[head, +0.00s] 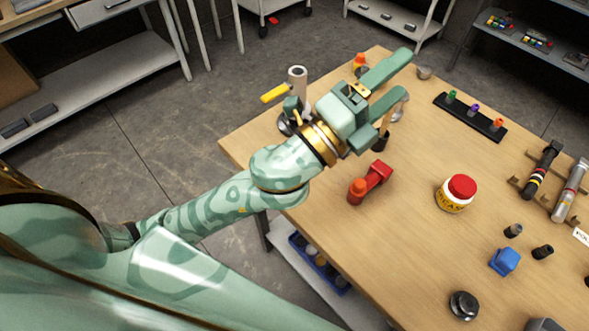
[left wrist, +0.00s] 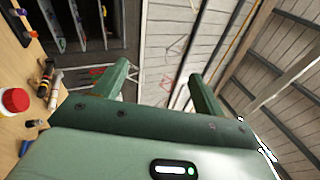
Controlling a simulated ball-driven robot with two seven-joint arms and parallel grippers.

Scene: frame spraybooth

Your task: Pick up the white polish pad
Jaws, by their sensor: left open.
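My left gripper (head: 404,73) is open over the far left part of the wooden table (head: 420,250) in the head view. Nothing shows between its fingers. In the left wrist view the same gripper (left wrist: 158,70) faces the wall and roof beams, with its fingers apart. I cannot pick out a white polish pad in either view. A small pale thing (head: 398,113) shows partly behind the lower finger, too hidden to name. My right gripper is not in view.
Near my left arm are a red tool (head: 370,184) and a paper-towel-like roll (head: 298,85). A red-lidded jar (head: 456,194), a blue block (head: 505,261) and a black rack (head: 470,117) stand on the table. The wood between them is clear.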

